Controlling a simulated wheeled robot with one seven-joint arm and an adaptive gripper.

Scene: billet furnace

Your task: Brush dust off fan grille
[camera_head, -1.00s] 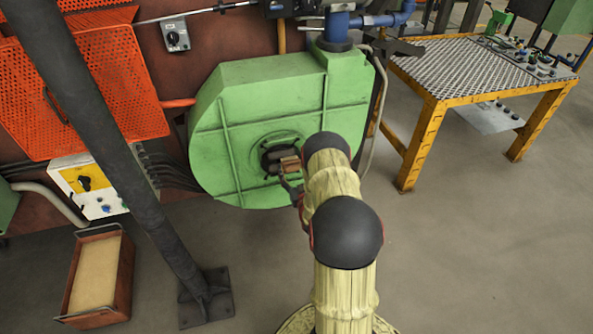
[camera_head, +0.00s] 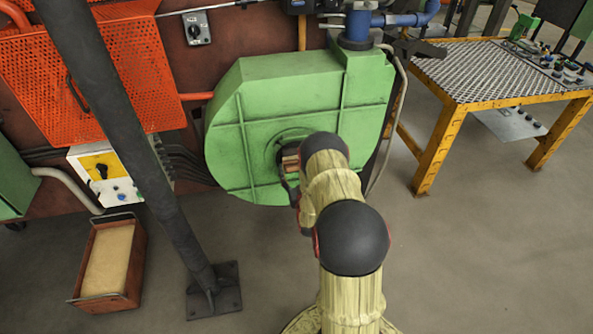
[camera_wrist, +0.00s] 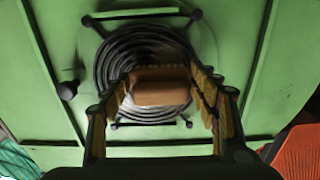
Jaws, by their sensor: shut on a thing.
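The fan grille (camera_wrist: 150,40) is a round set of dark concentric rings on the green fan housing (camera_head: 290,85). My gripper (camera_wrist: 162,92) is shut on a brown brush (camera_wrist: 158,80), held crosswise between its two fingers in front of the lower half of the grille. In the head view, my gripper (camera_head: 289,165) is at the housing's front face, and my arm hides part of the grille.
Short dark struts with round knobs (camera_wrist: 68,91) surround the grille. A dark post (camera_head: 140,150) stands at left, with an orange perforated guard (camera_head: 150,80) behind. A brown box (camera_head: 110,262) is on the floor at left. A yellow-framed table (camera_head: 490,75) stands at right; floor before it is clear.

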